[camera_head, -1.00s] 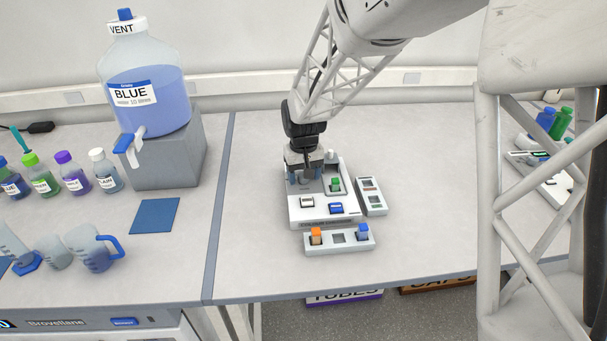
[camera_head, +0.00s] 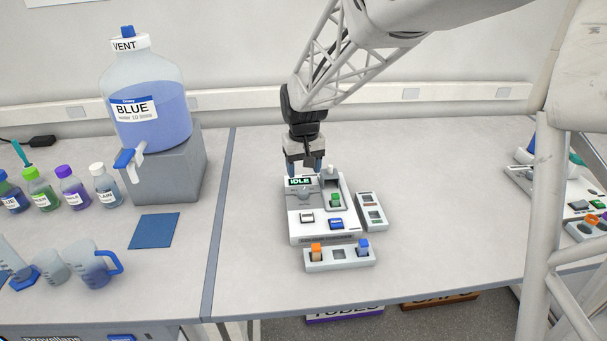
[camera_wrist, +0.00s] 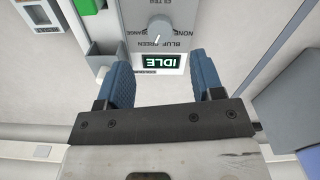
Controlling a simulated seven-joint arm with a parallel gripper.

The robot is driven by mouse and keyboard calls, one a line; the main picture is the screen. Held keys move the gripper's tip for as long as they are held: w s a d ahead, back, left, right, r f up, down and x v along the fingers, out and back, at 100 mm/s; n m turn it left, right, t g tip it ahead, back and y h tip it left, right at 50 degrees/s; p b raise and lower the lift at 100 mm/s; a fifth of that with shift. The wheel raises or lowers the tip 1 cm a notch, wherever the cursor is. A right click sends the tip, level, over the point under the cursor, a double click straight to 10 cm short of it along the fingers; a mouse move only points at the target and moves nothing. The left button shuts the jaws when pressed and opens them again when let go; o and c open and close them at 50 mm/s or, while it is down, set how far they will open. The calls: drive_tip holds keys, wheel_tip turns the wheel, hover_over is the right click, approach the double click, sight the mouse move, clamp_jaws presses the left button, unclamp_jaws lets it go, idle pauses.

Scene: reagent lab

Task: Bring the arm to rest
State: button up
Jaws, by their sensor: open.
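My gripper (camera_head: 305,166) is above the back edge of a white instrument (camera_head: 294,228) on the bench. In the wrist view my gripper (camera_wrist: 162,85) has its two blue fingers apart with nothing between them. The instrument has a small screen reading IDLE (camera_head: 299,182), a grey knob, a green block (camera_head: 335,200) in a recess, and a white and a blue button on its front. The wrist view also shows the IDLE screen (camera_wrist: 162,61) and the knob (camera_wrist: 160,26) beyond the fingertips.
A holder with an orange and a blue block (camera_head: 338,266) lies in front of the instrument, and another holder (camera_head: 380,222) is at its right. A large BLUE bottle (camera_head: 150,105) stands on a grey block at left.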

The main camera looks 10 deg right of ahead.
drive_tip(key=shift+r, duration=0.15)
drive_tip(key=shift+s+d+r, duration=0.25)
drive_tip(key=shift+s+r, duration=0.1)
drive_tip(key=shift+s, duration=0.15)
drive_tip(key=s+d+r+t, duration=0.1)
drive_tip(key=s+d+r, duration=0.1)
drive_tip(key=s, duration=0.8)
drive_tip(key=s+d+r+m, duration=0.1)
drive_tip(key=s+d+r, duration=0.2)
drive_tip(key=s, duration=0.8)
drive_tip(key=s+d+r+m+t, duration=0.1)
drive_tip(key=s+d, duration=0.4)
drive_tip(key=s, duration=0.6)
drive_tip(key=shift+s+r+t, duration=0.25)
drive_tip(key=shift+r+t, duration=0.05)
drive_tip(key=shift+r, duration=0.55)
